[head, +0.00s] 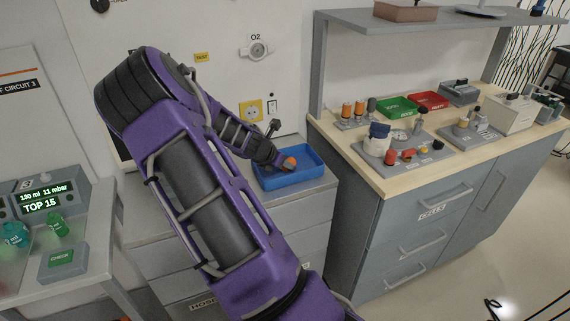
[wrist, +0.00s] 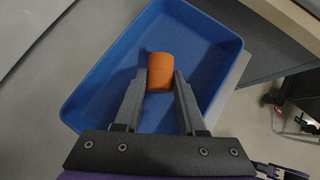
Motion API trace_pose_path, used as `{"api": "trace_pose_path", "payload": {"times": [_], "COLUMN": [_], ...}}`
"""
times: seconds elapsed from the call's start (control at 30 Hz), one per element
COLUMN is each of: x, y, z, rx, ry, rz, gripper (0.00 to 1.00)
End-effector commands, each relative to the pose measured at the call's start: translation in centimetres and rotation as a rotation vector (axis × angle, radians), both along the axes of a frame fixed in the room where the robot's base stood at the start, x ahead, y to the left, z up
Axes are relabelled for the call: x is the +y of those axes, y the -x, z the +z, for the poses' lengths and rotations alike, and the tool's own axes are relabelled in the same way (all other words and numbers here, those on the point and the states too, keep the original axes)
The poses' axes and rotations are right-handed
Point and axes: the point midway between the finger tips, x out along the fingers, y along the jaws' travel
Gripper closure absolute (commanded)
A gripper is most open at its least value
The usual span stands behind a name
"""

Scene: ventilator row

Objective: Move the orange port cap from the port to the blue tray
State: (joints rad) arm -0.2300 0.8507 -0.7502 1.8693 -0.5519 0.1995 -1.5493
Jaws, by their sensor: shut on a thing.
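The orange port cap (wrist: 160,70) is between the fingertips of my gripper (wrist: 160,84) in the wrist view, and the fingers are shut on it. The blue tray (wrist: 92,92) lies behind the cap in that view, with the cap inside its outline. I cannot tell whether the cap touches the tray floor. No other thing shows in the tray. The port is not clearly seen.
The tray stands on a grey drawer cabinet (head: 325,190) against the wall. To its right is a wooden-topped bench (head: 365,170) with a green bin (head: 398,107), a red bin (head: 429,101) and several small fittings. A ventilator display (head: 45,200) stands at the left.

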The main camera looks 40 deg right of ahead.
Motion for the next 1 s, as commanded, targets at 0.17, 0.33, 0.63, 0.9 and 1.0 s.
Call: {"api": "trace_pose_path", "payload": {"times": [0.17, 0.33, 0.63, 0.9, 1.0], "x": [0.0, 0.0, 0.7, 4.5, 6.1], "y": [0.0, 0.0, 0.1, 1.2, 1.7], "z": [0.0, 0.0, 0.8, 5.1, 6.9], "rx": [0.000, 0.000, -0.002, -0.005, -0.005], "ry": [0.000, 0.000, -0.001, -0.003, -0.002], "rz": [0.000, 0.000, 0.002, 0.004, 0.005], "gripper": [0.34, 0.26, 0.26, 0.26, 0.26]}}
